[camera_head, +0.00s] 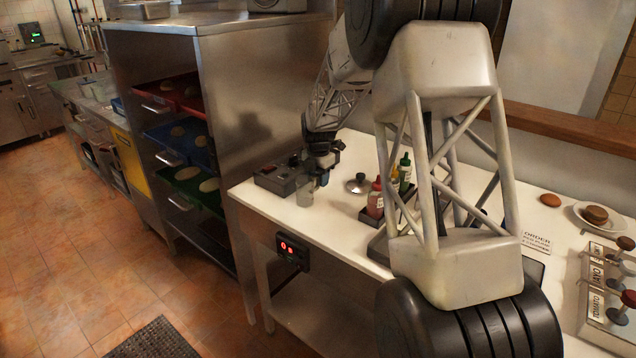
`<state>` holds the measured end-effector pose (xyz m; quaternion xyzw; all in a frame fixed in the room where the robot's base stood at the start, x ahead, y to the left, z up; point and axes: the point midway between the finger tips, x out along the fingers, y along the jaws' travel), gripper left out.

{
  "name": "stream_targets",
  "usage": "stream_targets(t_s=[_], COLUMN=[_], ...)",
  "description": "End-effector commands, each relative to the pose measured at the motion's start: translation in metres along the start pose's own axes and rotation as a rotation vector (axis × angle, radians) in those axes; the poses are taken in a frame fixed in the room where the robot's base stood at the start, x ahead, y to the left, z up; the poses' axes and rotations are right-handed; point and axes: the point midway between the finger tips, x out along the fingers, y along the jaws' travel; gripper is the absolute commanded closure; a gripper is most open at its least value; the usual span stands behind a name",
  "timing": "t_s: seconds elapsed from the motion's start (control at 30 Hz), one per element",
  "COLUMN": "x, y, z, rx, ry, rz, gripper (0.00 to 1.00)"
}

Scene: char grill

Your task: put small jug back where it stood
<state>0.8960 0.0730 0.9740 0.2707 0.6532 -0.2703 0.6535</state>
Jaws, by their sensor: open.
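A small, pale, see-through vessel (305,191), which looks like the small jug, stands on the white counter (345,231) near its left end. My gripper (318,179) is open and points down right at the vessel, at its upper right side. The gripper's dark body hides part of that spot, so I cannot tell whether the fingers touch the vessel or are around it. The vessel looks upright.
A dark control box (273,180) sits left of the vessel. A round metal lid (357,184) and a caddy with sauce bottles (375,200) stand to the right. A steel rack (265,110) rises behind at left. My arm hides the counter's middle.

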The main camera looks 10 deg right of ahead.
Motion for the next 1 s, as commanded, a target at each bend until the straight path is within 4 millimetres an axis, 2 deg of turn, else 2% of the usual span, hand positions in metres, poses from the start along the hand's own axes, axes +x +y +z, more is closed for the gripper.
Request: stream_targets(t_s=[0.6,0.8,1.0], x=[-0.091,-0.103,-0.105], y=[0.0,0.0,0.0], z=[0.0,0.0,0.0], rx=[0.0,0.0,0.0], ry=[-0.001,0.001,0.001], rz=[0.001,-0.001,-0.001], gripper=[0.59,0.59,0.59])
